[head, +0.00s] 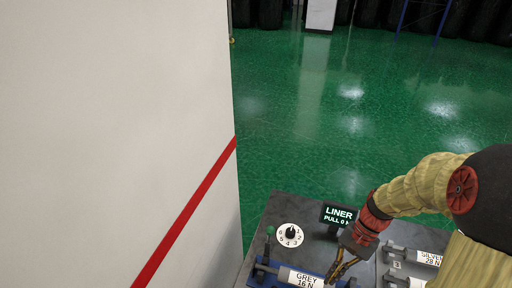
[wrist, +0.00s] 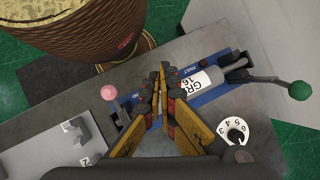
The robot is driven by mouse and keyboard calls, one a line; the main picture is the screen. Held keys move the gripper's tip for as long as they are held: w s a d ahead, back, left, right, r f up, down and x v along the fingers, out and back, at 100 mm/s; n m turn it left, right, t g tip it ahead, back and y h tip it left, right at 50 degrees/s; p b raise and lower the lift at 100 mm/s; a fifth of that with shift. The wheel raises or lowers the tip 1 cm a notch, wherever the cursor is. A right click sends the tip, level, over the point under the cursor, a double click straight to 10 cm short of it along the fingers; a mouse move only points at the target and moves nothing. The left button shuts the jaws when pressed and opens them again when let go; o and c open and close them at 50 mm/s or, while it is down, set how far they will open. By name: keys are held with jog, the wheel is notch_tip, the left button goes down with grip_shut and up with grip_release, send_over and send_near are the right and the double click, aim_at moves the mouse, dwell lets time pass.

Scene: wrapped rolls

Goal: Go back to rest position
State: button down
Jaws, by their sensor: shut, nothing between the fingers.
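My gripper (head: 338,276) is low over the grey bench at the bottom of the head view, beside the white roll labelled GREY 16 N (head: 303,279). In the wrist view my gripper (wrist: 163,82) has its yellow and dark fingers drawn together with nothing between them. The roll (wrist: 204,82) lies on a blue cradle (wrist: 228,84) just beyond the fingertips. I cannot tell whether the fingers touch the cradle.
The bench holds a numbered dial (head: 290,235), a LINER PULL display (head: 338,215) and a SILVER 28 N roll (head: 427,258). Levers have a pink knob (wrist: 108,92) and a green knob (wrist: 299,90). A white wall (head: 110,130) stands left; green floor (head: 320,120) beyond is open.

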jog(key=s+a+r+n+t+h+b, duration=0.1)
jog(key=s+r+n+t+h+b, duration=0.1)
jog(key=r+n+t+b, duration=0.2)
jog(key=s+a+r+n+t+h+b, duration=0.2)
jog(key=s+r+n+t+b, duration=0.1)
jog(key=b, duration=0.5)
jog(key=shift+s+a+r+n+t, duration=0.25)
jog(key=shift+r+n+t, duration=0.35)
jog(key=shift+r+t, duration=0.7)
jog(key=shift+r, duration=0.15)
